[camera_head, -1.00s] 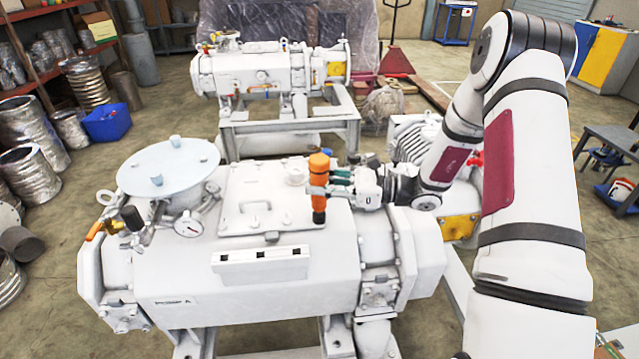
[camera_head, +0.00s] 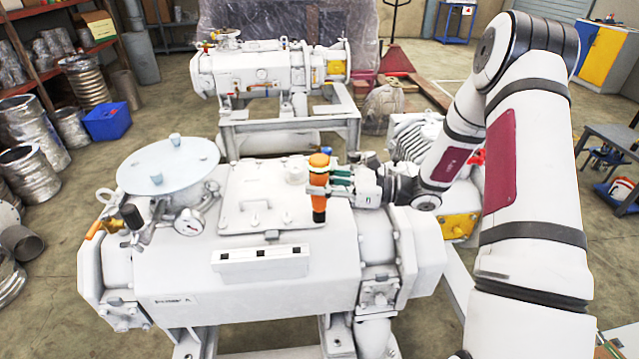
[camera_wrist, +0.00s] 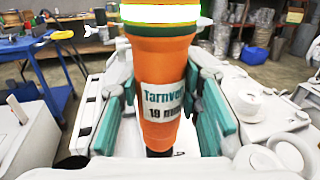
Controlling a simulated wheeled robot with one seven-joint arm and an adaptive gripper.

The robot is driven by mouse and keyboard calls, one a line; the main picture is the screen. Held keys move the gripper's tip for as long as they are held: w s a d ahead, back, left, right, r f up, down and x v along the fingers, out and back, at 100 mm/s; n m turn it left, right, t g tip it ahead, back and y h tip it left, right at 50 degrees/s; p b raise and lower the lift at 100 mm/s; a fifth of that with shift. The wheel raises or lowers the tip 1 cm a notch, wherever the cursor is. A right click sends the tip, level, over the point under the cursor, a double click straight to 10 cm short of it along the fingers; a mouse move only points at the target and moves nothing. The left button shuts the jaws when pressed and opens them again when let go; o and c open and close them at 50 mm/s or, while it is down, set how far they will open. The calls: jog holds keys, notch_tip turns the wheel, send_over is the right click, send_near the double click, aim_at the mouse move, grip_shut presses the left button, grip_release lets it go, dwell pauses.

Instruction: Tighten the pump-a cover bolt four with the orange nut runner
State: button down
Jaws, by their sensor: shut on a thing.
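The orange nut runner (camera_head: 319,205) stands upright at the right side of the flat cover (camera_head: 240,190) on the near white pump (camera_head: 180,290). My gripper (camera_head: 340,180) comes in from the right and is shut around its body. In the wrist view the nut runner (camera_wrist: 163,95) sits between the two green-padded fingers, with a label reading "19" and a bright ring lit near its top. Its dark lower end points down at the cover's right front edge. The bolt beneath it is hidden, so I cannot tell whether the socket is seated on it.
A pressure gauge (camera_head: 188,222) and a round pale-blue lid (camera_head: 168,165) stand left of the cover. A white box with dark slots (camera_head: 260,263) is on the pump's front. A second pump (camera_head: 270,72) stands behind.

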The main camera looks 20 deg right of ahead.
aim_at(320, 165)
jog(key=shift+r, duration=0.15)
jog(key=shift+r+p, duration=1.15)
jog(key=shift+r, duration=1.25)
